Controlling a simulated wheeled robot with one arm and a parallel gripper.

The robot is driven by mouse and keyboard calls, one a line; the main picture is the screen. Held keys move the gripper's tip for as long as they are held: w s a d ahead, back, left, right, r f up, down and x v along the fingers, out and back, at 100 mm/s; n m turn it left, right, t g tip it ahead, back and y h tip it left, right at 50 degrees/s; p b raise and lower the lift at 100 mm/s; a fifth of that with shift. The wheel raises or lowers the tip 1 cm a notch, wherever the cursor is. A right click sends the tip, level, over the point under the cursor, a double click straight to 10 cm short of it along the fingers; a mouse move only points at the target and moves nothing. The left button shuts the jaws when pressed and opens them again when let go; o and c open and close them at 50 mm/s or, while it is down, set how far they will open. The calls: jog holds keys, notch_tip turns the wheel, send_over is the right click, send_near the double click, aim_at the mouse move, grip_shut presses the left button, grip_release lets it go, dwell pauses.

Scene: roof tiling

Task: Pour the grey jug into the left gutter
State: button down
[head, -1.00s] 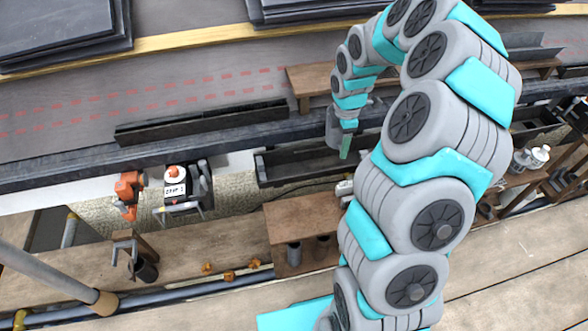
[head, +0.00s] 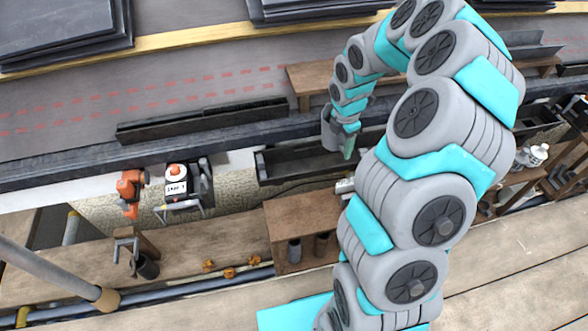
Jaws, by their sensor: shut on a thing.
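My gripper (head: 347,148) hangs over the dark left gutter (head: 282,168), a trough along the roof's front edge. The gripper is shut on the grey jug (head: 328,130), which shows at its left side, above the gutter's back wall. The jug looks somewhat tilted. Its mouth and contents cannot be made out, and my arm hides part of it. My arm also covers the right end of the left gutter.
Another gutter (head: 530,122) lies at the right. A wooden box (head: 300,215) stands in front of the left gutter. A white bottle (head: 537,154) stands on a right-hand shelf. An orange clamp (head: 130,188) and a white-topped device (head: 176,184) are left.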

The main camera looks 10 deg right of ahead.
jog(key=shift+a+f+h, duration=0.3)
jog(key=shift+h, duration=0.5)
jog(key=shift+a+f+h, duration=0.25)
jog(key=shift+h, duration=0.55)
jog(key=shift+s+a+r+t+h, duration=0.1)
jog(key=shift+a+r+t+h, duration=0.3)
jog(key=shift+h, duration=0.6)
jog(key=shift+s+a+f+h, duration=0.1)
jog(key=shift+a+f+h, duration=0.1)
jog(key=shift+a+h, duration=0.5)
jog(key=shift+d+f+h, duration=0.15)
jog(key=shift+f+h, duration=0.05)
jog(key=shift+h, duration=0.8)
jog(key=shift+d+f+t+h, duration=0.2)
jog(key=shift+t+h, duration=0.1)
jog(key=shift+h, duration=0.7)
jog(key=shift+f+h, duration=0.1)
jog(key=shift+h, duration=0.3)
jog(key=shift+b, duration=0.45)
jog(key=shift+f+h+b, duration=0.2)
jog(key=shift+h+b, duration=0.8)
jog(key=shift+b, duration=0.45)
jog(key=shift+a+f+b, duration=0.1)
jog(key=shift+a+b, duration=0.1)
jog(key=shift+b, duration=0.15)
